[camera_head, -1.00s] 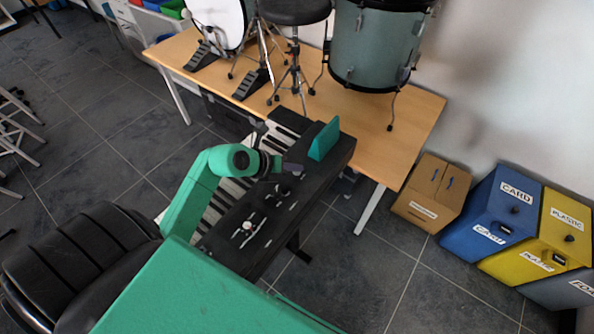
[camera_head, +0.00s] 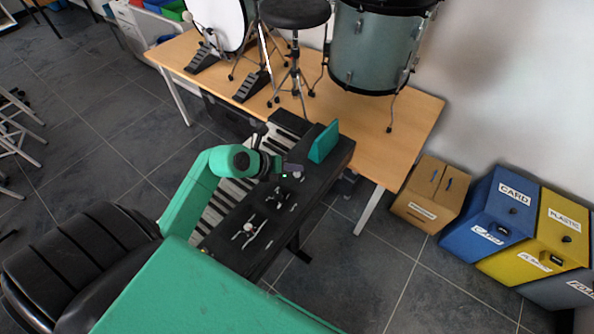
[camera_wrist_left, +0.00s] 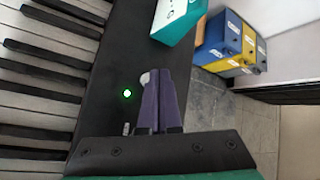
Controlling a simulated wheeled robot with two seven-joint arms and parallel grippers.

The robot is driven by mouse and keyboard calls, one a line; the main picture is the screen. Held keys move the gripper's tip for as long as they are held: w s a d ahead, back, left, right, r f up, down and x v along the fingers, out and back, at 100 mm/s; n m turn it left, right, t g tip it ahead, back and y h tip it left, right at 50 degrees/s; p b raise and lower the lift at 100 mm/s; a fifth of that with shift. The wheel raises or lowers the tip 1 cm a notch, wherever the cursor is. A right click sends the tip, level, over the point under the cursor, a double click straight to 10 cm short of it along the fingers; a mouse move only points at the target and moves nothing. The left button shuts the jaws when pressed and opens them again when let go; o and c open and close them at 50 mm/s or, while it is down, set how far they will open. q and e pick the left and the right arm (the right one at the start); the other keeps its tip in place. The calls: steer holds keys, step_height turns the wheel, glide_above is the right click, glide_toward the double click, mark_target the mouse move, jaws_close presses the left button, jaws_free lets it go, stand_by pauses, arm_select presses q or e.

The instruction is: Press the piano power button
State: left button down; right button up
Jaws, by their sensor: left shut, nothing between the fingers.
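The piano (camera_head: 262,225) is a black keyboard whose white and black keys (camera_head: 222,203) run along its left side. A small green light (camera_wrist_left: 127,93) glows on its black top in the left wrist view, and it also shows in the head view (camera_head: 285,175). Close to the light is a round pale button (camera_wrist_left: 144,79), partly covered by my fingers. My left gripper (camera_wrist_left: 160,76) is shut and empty, its purple fingertips right at the button. It also shows in the head view (camera_head: 293,169). I cannot tell whether they touch. My right gripper is out of view.
A teal box (camera_head: 323,141) stands on the piano's far end. Small silver controls (camera_head: 248,230) sit nearer on its top. A wooden table (camera_head: 360,115) with drums is behind. A black seat (camera_head: 75,262) is at left, and recycling bins (camera_head: 490,215) are at right.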

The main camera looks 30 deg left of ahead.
mark_target(295, 178)
arm_select(q)
step_height(295, 178, up, 6)
steer(key=p, duration=0.5)
steer(key=shift+p, duration=0.35)
